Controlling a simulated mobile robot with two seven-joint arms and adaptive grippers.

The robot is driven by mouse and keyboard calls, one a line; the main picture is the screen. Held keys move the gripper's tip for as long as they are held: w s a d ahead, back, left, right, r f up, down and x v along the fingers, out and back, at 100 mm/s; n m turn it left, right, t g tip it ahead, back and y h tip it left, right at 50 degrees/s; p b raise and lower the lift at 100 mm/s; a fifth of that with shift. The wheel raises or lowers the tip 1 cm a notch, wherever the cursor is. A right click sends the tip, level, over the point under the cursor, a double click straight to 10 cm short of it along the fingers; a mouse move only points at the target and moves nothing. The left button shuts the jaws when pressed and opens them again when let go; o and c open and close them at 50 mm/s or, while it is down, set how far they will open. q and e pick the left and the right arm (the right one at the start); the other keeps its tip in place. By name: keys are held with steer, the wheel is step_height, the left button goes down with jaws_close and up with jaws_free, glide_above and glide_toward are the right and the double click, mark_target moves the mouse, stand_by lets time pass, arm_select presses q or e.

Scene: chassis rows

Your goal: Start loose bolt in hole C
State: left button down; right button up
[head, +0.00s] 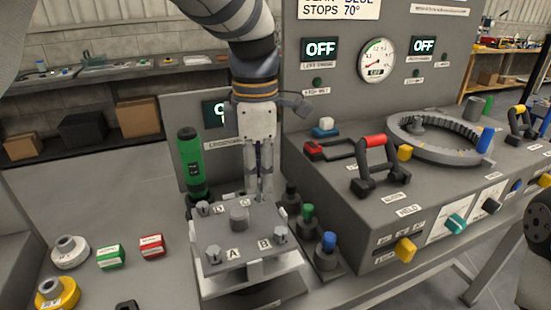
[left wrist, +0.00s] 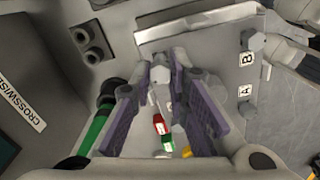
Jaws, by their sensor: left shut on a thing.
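The grey block (head: 225,230) has a raised round boss (head: 239,214) and corner labels. Bolts stand at corner A (head: 213,254), at corner B (head: 280,234) and at the back left corner (head: 203,208). My left gripper (head: 264,194) points down at the block's back right corner, by label C. It is shut on a small grey bolt (left wrist: 161,80), which shows between the purple-padded fingers in the left wrist view. The fingers hide hole C and most of the bolt in the head view, so I cannot tell whether its tip is in the hole.
A green cylindrical tool (head: 191,160) stands behind the block, close left of my gripper. Dark holders with a green-capped (head: 308,212) and a blue-capped piece (head: 328,242) stand to its right.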

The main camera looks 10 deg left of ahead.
arm_select(q)
steer(key=shift+f, duration=0.35)
stand_by(0.3)
steer(key=shift+f, duration=0.7)
steer(key=m, duration=1)
steer(key=shift+m, duration=0.4)
steer(key=m, duration=0.4)
steer(key=shift+m, duration=0.4)
